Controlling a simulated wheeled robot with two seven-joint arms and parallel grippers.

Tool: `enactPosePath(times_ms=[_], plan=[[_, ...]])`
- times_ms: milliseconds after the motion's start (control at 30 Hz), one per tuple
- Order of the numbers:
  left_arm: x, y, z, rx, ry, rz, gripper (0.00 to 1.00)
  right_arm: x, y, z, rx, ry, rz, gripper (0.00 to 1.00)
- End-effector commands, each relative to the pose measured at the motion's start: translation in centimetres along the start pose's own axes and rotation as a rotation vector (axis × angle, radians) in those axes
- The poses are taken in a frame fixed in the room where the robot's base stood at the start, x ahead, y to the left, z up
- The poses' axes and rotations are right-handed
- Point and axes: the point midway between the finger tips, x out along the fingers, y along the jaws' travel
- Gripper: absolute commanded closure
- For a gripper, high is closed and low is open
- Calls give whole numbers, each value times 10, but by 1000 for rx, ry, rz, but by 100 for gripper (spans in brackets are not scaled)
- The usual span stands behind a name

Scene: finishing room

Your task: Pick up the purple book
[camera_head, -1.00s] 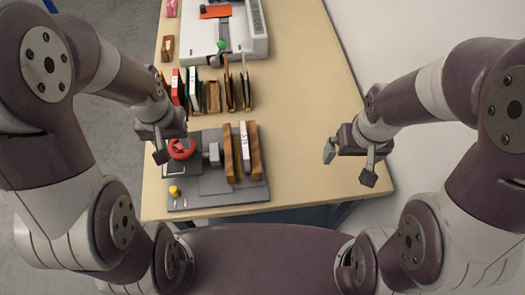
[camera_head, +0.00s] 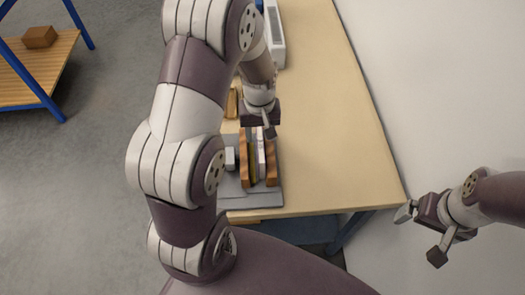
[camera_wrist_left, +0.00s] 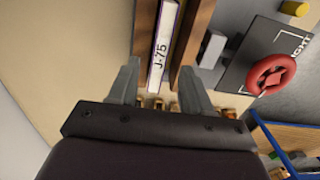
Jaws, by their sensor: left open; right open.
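The purple book (camera_head: 261,152) stands on edge between two brown wooden boards of a grey press (camera_head: 277,197). In the left wrist view the book (camera_wrist_left: 163,45) shows a pale spine marked J-75 with purple edges. My left gripper (camera_head: 259,127) is over the far end of the boards. In its wrist view the open fingers (camera_wrist_left: 158,82) appear on either side of the line of the book, with nothing seen held; whether they touch it cannot be told. My right gripper (camera_head: 420,236) is open and empty, off the table's right edge.
A red handwheel (camera_wrist_left: 271,75) and a yellow knob (camera_wrist_left: 294,8) are on the press. My left arm hides part of the table's left side. The table's right half (camera_head: 335,120) is clear. A wooden shelf with a blue frame (camera_head: 40,70) stands at the far left.

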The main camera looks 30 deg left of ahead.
Motion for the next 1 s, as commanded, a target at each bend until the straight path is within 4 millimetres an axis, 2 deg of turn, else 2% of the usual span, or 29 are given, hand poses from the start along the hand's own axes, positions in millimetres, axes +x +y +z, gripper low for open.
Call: enactPosePath(times_ms=[200,300,567,700,733,1000], plan=[[34,1,6,2,-5,-2,51,-13,0,-2,0,0,0,0],[50,1,4,1,-1,0,51,-13,0,-1,0,0,0,0],[55,1,4,1,1,1,51,-12,0,-1,0,0,0,0],[55,1,4,1,1,1,97,-12,0,-1,0,0,0,0],[55,1,4,1,1,1,100,-12,0,-1,0,0,0,0],[54,1,4,1,2,1,100,-12,0,-1,0,0,0,0]])
